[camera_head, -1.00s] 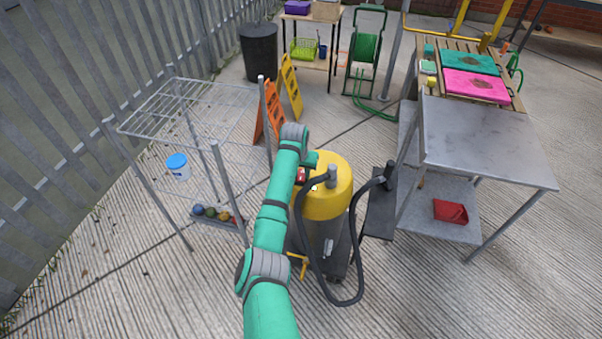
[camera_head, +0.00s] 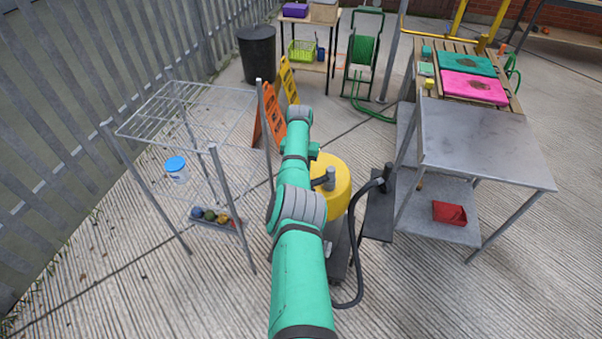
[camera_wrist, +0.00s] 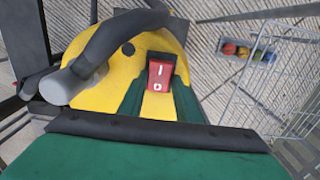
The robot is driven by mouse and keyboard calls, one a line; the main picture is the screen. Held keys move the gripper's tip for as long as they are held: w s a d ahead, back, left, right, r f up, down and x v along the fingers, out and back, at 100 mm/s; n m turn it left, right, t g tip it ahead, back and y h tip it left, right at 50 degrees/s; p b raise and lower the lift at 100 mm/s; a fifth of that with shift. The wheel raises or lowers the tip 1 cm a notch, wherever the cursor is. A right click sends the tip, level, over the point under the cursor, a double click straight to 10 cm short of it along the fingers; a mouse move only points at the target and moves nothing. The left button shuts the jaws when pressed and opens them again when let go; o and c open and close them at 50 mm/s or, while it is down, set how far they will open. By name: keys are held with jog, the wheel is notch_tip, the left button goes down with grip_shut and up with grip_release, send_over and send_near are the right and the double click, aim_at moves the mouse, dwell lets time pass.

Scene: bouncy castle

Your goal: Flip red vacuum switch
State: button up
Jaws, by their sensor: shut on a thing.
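The vacuum has a yellow top (camera_head: 337,185) and a black hose, and stands on the ground in front of me; my arm covers its left side. In the wrist view its yellow top (camera_wrist: 95,95) fills the middle. The red switch (camera_wrist: 161,72), a rocker with white I and O marks, sits there. My gripper (camera_wrist: 161,88) has its two green fingers at either side of the switch, shut on it. The exact contact at the fingertips is hard to see. In the head view the switch is hidden behind my arm.
A wire rack (camera_head: 190,110) holding a tub (camera_head: 177,170) and several coloured balls stands close at left. A metal table (camera_head: 485,140) stands at right, with a dark stand (camera_head: 379,205) between it and the vacuum.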

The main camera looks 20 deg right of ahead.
jog(key=shift+w+a+r, duration=0.35)
jog(key=shift+c, duration=0.3)
jog(key=shift+s+d, duration=0.1)
jog(key=shift+s, duration=0.05)
jog(key=shift+c, duration=0.3)
jog(key=shift+o, duration=0.2)
jog(key=shift+s+f, duration=0.1)
jog(key=o, duration=1)
jog(key=shift+s, duration=0.1)
jog(key=shift+o, duration=0.2)
jog(key=shift+s+d+f, duration=0.1)
jog(key=shift+d, duration=0.1)
